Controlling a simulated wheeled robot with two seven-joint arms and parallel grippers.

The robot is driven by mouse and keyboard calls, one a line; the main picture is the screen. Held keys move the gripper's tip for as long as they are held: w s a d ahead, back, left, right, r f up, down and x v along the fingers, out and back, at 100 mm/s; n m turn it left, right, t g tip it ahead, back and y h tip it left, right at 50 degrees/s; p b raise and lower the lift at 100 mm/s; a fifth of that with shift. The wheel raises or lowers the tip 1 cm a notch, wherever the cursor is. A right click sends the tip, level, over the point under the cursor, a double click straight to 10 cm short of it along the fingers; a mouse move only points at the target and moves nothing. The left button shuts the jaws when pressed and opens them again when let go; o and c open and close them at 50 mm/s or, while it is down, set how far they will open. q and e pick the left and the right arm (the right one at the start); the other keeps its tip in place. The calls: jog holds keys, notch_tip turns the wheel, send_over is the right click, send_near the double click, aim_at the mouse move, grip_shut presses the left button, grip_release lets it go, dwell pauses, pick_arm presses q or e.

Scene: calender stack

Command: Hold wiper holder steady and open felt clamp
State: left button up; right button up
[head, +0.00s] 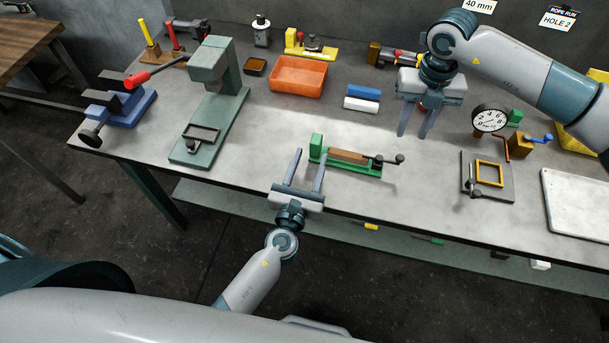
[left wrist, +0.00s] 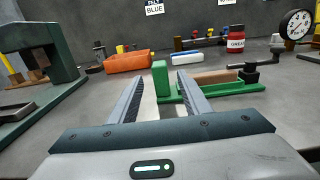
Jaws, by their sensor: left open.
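The wiper holder is most likely the green fixture (head: 350,168) at the table's front middle. It has a green end block (head: 316,146), a brown strip (head: 348,156) along it and a dark lever with a knob (head: 388,161) at its right end, likely the felt clamp. The lever lies low over the base. My left gripper (head: 309,158) is open at the left end. In the left wrist view the green block (left wrist: 160,80) shows between its fingers; I cannot tell whether they reach around it. My right gripper (head: 413,133) is open and empty, pointing down, behind and right of the fixture.
A dial gauge (head: 489,121) and a plate with a yellow frame (head: 489,174) are at the right. A green press (head: 213,110) and an orange tray (head: 298,73) are at the left and back. The tabletop left of the fixture is clear.

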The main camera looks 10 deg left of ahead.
aim_at(314, 148)
pick_arm(q)
jog(key=shift+w+d, duration=0.15)
jog(key=shift+w, duration=2.75)
grip_shut()
pick_arm(e)
grip_shut()
jog(key=w+d+r+m+g, duration=0.1)
jog(key=w+d+m+g, duration=0.1)
jog(key=w, duration=0.8)
jog(key=shift+r+m+g+y, duration=0.2)
jog(key=shift+m+g+y, duration=0.1)
jog(key=shift+m+g, duration=0.45)
